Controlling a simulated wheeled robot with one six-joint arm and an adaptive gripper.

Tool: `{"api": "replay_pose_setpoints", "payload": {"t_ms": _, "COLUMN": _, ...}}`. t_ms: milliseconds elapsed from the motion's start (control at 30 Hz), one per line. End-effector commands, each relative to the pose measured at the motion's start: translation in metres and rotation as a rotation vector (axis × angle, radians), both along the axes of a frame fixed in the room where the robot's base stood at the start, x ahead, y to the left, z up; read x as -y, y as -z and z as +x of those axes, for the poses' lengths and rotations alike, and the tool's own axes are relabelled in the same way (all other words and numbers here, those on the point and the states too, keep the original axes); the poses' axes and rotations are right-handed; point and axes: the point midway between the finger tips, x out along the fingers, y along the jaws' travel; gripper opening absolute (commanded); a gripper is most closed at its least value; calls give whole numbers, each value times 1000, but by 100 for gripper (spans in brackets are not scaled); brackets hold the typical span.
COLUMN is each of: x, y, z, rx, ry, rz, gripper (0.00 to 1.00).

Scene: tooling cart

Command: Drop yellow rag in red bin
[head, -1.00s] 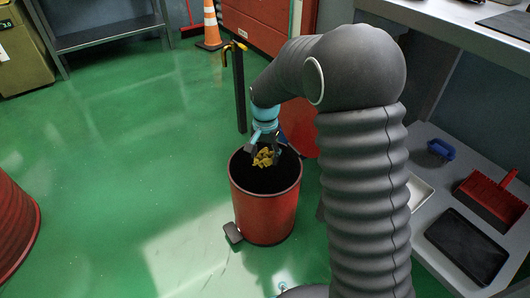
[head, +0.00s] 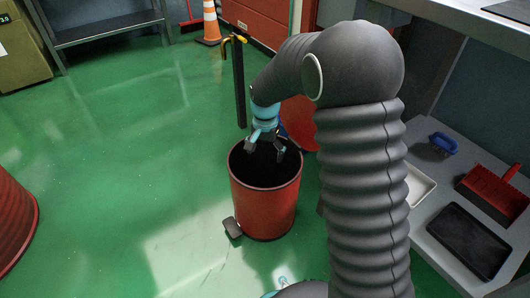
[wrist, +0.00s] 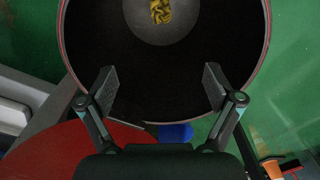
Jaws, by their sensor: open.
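The red bin (head: 265,203) stands upright on the green floor, with its top open and a dark inside. The yellow rag (wrist: 161,11) lies crumpled inside the bin, on the lighter round bottom, at the top of the wrist view. In the head view the rag is hidden by the bin's wall. My gripper (head: 265,150) is over the bin's mouth in the head view. In the wrist view my gripper (wrist: 160,88) has its two fingers spread wide, with nothing between them, apart from the rag.
A dark post with a yellow top (head: 239,80) stands behind the bin. An orange cone (head: 211,24) is farther back.

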Motion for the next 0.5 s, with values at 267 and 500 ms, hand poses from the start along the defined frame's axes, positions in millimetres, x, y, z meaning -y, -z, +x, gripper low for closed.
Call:
{"api": "replay_pose_setpoints", "payload": {"t_ms": 267, "x": 0, "y": -27, "z": 1, "rx": 5, "ry": 0, "rz": 1, "gripper": 91}}
{"api": "replay_pose_setpoints", "payload": {"t_ms": 500, "x": 0, "y": -75, "z": 1, "rx": 5, "ry": 0, "rz": 1, "gripper": 91}}
